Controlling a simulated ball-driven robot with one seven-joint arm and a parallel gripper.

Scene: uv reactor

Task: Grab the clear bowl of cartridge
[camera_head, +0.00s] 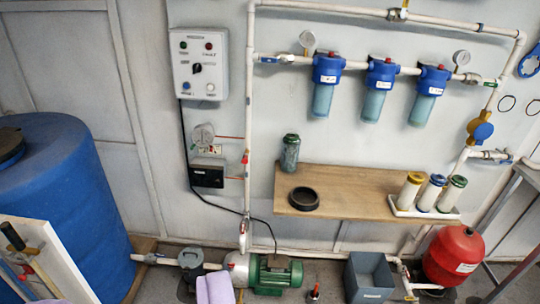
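Three filter housings hang in a row from the white pipe on the wall. Each has a blue head and a clear, blue-tinted bowl: the left bowl (322,100), the middle bowl (373,105) and the right bowl (421,111). All three bowls are attached under their heads. A clear-looking cylinder with a dark green top (290,153) stands upright on the wooden shelf (350,186). Three pale cartridges with yellow (410,191), blue (432,193) and green (452,195) tops stand in a white tray (401,212) at the shelf's right. My gripper is not in view.
A black ring (304,199) lies on the shelf. A control box (198,64) and gauges are on the wall. A blue tank (65,210) stands left. A green pump (276,274), grey bin (368,281) and red vessel (455,256) are below. The shelf's middle is clear.

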